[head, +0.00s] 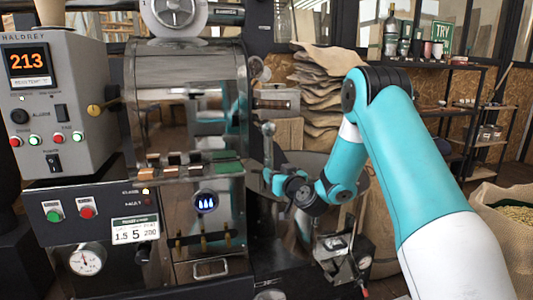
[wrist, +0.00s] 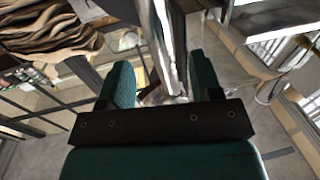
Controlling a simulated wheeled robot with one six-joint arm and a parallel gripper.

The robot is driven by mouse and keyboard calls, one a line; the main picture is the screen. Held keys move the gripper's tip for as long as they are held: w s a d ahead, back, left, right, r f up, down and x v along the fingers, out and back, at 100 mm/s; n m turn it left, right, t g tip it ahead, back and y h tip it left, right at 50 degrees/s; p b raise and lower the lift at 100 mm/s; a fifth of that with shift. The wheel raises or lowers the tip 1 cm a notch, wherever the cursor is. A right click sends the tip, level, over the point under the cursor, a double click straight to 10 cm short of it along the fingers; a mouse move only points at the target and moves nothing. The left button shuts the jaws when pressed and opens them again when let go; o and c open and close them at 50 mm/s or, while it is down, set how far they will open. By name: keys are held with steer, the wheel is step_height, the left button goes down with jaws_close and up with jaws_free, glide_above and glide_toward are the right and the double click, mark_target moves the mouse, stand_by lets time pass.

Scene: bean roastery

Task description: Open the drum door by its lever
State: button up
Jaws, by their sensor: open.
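The drum door's lever (head: 268,148) is a grey metal rod with a round knob at its top, standing upright at the right end of the shiny roaster drum (head: 190,95). My gripper (head: 269,178) is at the lower part of this rod, reaching in from the right. In the wrist view my gripper (wrist: 160,78) has its two teal fingers apart. A bright metal bar (wrist: 163,40), seemingly the lever, runs between them. I cannot tell whether a finger touches it. The door is seen edge-on, and whether it is ajar is unclear.
A control panel (head: 55,95) reading 213 stands left of the drum. Folded sacks (head: 325,85) are stacked behind the lever. A shelf rack (head: 450,100) and a sack of beans (head: 515,212) are at the right. Below my gripper is a small metal fixture (head: 335,245).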

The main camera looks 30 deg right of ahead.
steer(key=w+p, duration=0.2)
steer(key=w, duration=0.6)
steer(key=shift+d, duration=0.45)
jaws_close()
